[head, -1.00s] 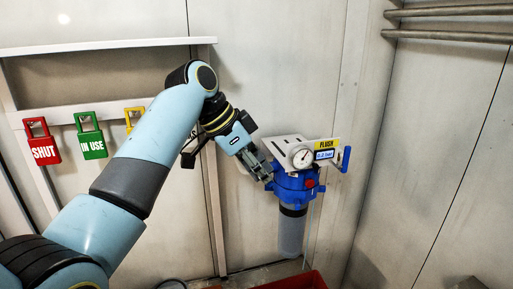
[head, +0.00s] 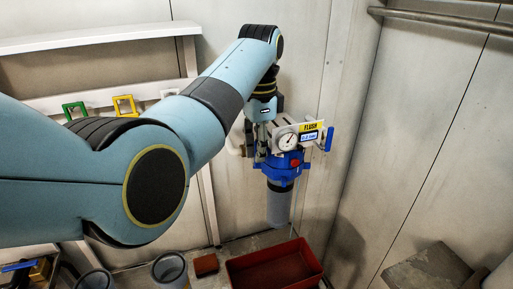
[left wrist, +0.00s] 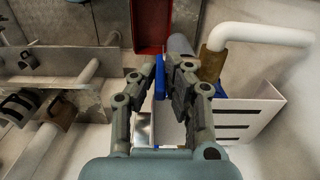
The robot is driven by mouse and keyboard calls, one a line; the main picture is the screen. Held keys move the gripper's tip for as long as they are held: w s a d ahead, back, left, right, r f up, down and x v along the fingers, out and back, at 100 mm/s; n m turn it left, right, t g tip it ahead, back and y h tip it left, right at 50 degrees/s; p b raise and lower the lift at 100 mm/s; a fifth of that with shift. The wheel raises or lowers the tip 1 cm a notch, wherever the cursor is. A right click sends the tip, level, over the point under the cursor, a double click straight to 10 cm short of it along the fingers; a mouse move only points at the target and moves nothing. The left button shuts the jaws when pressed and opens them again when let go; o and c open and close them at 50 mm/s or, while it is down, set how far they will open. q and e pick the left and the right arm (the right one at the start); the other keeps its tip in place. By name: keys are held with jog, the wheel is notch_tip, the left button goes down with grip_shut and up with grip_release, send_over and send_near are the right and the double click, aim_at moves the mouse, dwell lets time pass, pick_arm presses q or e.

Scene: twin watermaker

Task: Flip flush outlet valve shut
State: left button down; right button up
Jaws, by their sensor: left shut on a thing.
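The blue filter housing (head: 283,165) hangs from a slotted metal bracket in the corner, its grey bowl (head: 278,206) below. A round gauge (head: 287,139) and a yellow FLUSH tag (head: 311,126) are at its top. An upright blue valve handle (head: 329,140) stands right of the tag, apart from my gripper. My left gripper (head: 261,155) points down just left of the gauge. In the left wrist view its fingers (left wrist: 165,75) are closed on a narrow blue piece (left wrist: 159,77), which looks like a handle; the fingers hide part of it.
A red tray (head: 275,270) lies on the floor below the housing. Grey cylinders (head: 169,269) stand to its left. Green (head: 76,110) and yellow (head: 124,105) tags hang on the left rail. A white pipe (left wrist: 262,34) with a brass fitting (left wrist: 211,64) is beside my fingers.

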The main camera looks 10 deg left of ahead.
dwell(0.4)
pick_arm(q)
jog(key=c, duration=1.4)
grip_release()
pick_arm(e)
jog(key=shift+d, duration=0.2)
jog(key=shift+d, duration=0.1)
pick_arm(q)
notch_tip(320, 180, up, 7)
jog(key=shift+d+r, duration=0.1)
jog(key=shift+r, duration=0.1)
jog(key=shift+w, duration=0.1)
pick_arm(e)
jog(key=shift+a, duration=0.2)
